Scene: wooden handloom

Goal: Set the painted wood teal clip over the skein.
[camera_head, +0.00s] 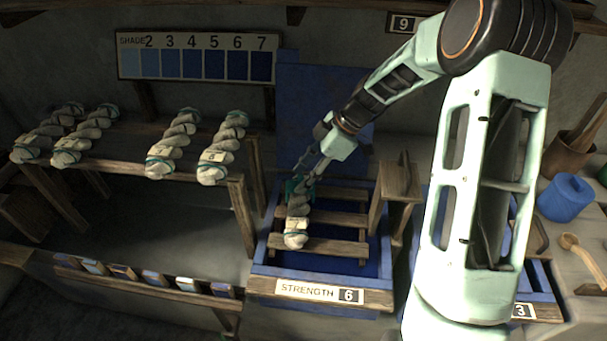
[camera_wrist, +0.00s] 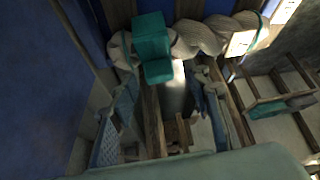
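The teal clip (camera_head: 299,188) sits across the far end of a grey twisted skein (camera_head: 297,215) in the vat labelled Strength 6. In the wrist view the clip (camera_wrist: 152,45) straddles the skein (camera_wrist: 200,38), with one block on top and one down its near side. How far it wraps underneath is hidden. My gripper (camera_head: 303,170) is just above and behind the clip. In the wrist view its two fingers (camera_wrist: 157,92) are spread wider than the clip, with a gap between them and nothing held.
The skein lies on wooden slats (camera_head: 335,218) above dark blue liquid. A blue pot (camera_head: 566,198) and wooden spoon (camera_head: 580,255) are at far right.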

